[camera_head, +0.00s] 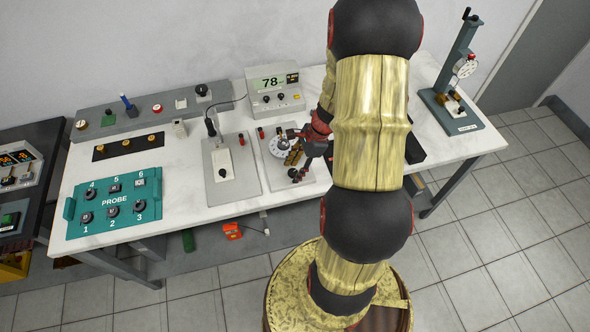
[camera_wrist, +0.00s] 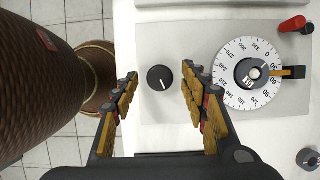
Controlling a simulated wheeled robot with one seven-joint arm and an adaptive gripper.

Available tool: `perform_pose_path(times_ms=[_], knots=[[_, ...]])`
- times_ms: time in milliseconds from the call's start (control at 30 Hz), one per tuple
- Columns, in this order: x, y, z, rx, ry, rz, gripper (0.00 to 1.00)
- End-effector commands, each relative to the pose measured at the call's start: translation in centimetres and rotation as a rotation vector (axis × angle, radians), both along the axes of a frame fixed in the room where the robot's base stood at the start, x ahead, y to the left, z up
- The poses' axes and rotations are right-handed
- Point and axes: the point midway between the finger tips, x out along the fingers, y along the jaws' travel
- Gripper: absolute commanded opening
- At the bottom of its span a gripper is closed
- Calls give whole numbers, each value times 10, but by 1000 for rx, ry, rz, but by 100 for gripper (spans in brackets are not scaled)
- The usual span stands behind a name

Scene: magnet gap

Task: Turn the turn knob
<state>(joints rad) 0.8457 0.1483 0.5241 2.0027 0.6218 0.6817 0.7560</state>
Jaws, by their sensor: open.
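A small round black turn knob (camera_wrist: 160,78) with a white pointer line sits on a pale panel in the wrist view. My gripper (camera_wrist: 161,70) is open, with one yellow-padded finger on each side of the knob. Gaps show between the knob and both fingers; I cannot tell their height above the panel. A white degree dial (camera_wrist: 250,73) with a dark hub and an orange-and-black tab lies right of the fingers; it also shows in the head view (camera_head: 277,148). In the head view my gripper (camera_head: 300,160) is partly hidden by my arm.
A grey plate with a lever (camera_head: 247,180) lies left of the dial panel. A meter reading 78 (camera_head: 270,82) stands behind. A red-capped post (camera_wrist: 293,24) is near the dial. A teal PROBE box (camera_head: 113,214) is at left, a gauge stand (camera_head: 468,124) at right.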

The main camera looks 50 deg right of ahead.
Motion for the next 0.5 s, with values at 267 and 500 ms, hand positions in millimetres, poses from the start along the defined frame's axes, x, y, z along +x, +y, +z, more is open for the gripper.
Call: perform_pose_path(times_ms=[267, 500], knots=[[1, 1, -2, 0, 0, 1, 44], [1, 1, -1, 0, 0, 1, 32]])
